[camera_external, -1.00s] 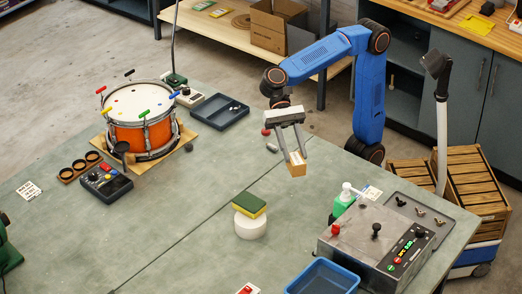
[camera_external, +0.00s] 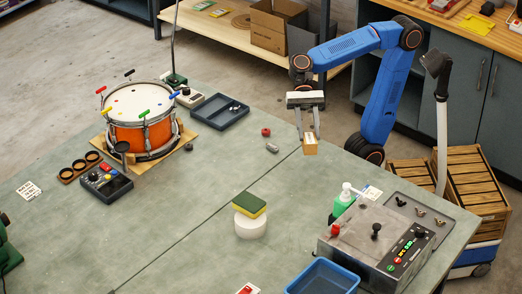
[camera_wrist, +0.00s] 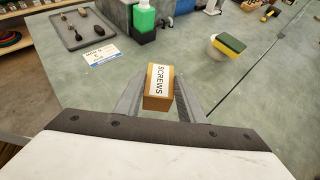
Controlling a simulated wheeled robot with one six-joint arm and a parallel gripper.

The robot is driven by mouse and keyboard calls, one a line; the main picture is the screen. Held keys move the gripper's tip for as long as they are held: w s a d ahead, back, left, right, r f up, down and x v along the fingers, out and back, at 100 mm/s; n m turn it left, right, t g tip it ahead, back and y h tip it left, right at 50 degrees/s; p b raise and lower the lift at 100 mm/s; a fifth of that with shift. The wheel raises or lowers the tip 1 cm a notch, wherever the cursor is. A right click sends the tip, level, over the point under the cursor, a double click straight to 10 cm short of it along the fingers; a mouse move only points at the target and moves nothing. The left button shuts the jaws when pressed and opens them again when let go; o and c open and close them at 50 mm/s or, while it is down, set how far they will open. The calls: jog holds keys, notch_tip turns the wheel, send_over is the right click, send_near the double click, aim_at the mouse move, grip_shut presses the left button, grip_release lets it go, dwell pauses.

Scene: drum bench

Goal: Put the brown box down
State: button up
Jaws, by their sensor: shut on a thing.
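The brown box (camera_external: 310,146) is small, with a white label that reads SCREWS in the wrist view (camera_wrist: 158,88). My gripper (camera_external: 309,138) is shut on it, with one finger on each side. In the external view the box shows over the far part of the green-grey bench (camera_external: 200,225), near the seam. I cannot tell for sure whether its underside touches the bench, but it looks held above it.
A red knob (camera_external: 266,132) and a grey cylinder (camera_external: 272,148) lie left of the box. A green bottle (camera_external: 343,204), a metal control box (camera_external: 375,245) and a sponge (camera_external: 249,205) on a white round block (camera_external: 250,225) stand nearer. Bench between them is clear.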

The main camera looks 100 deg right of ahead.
jog(key=shift+f, duration=4)
jog(key=shift+f, duration=0.15)
jog(key=o, duration=1.1)
jog(key=shift+r, duration=0.2)
jog(key=v, duration=1.2)
